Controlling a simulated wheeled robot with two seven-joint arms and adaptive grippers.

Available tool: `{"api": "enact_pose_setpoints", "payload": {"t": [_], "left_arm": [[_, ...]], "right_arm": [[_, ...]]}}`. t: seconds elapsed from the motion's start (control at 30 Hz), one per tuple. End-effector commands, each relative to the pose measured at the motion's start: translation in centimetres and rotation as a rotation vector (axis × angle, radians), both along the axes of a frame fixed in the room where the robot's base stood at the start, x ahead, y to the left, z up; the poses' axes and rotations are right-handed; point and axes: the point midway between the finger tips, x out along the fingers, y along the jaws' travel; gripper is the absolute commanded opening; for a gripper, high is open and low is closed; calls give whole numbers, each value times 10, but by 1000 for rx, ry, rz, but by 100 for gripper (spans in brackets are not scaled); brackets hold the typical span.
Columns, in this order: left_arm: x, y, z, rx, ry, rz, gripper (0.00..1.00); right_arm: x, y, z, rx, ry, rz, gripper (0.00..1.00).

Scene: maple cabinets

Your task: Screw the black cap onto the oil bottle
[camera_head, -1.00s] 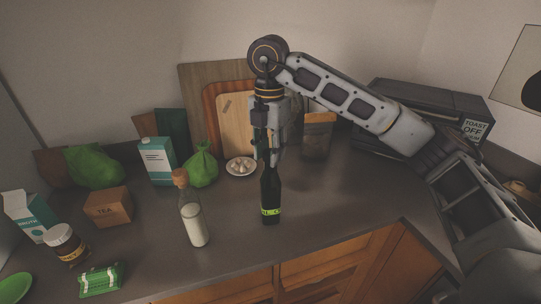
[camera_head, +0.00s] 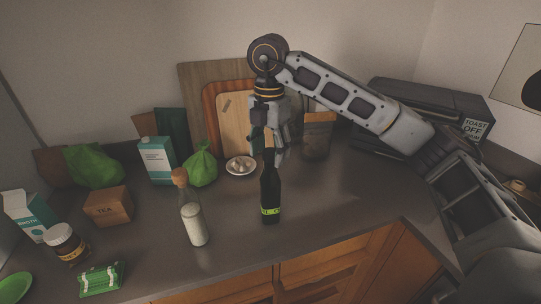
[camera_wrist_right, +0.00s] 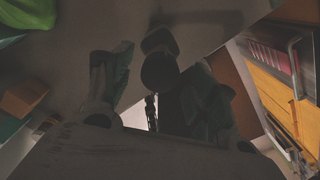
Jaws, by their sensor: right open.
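The dark green oil bottle (camera_head: 270,190) stands upright on the counter, with a yellow-green label low on its body. My right gripper (camera_head: 269,143) hangs pointing down directly over the bottle's neck, its fingers open. In the right wrist view, the open fingers (camera_wrist_right: 158,88) stand on either side of a dark round top (camera_wrist_right: 160,71), which looks like the black cap on the bottle. It is too dark to tell how the cap sits on the neck. My left gripper is not in view.
A corked milk bottle (camera_head: 194,217) stands left of the oil bottle. A plate of garlic (camera_head: 241,166), a green bag (camera_head: 201,166) and cutting boards (camera_head: 236,125) are behind. A toaster oven (camera_head: 420,110) is at right. The counter right of the bottle is clear.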

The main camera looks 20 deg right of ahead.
Motion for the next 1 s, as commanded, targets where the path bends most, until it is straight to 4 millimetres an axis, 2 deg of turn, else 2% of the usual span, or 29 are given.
{"api": "enact_pose_setpoints", "payload": {"t": [1.0], "left_arm": [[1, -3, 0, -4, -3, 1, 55]], "right_arm": [[0, 0, 62, -1, -1, 0, 59]]}}
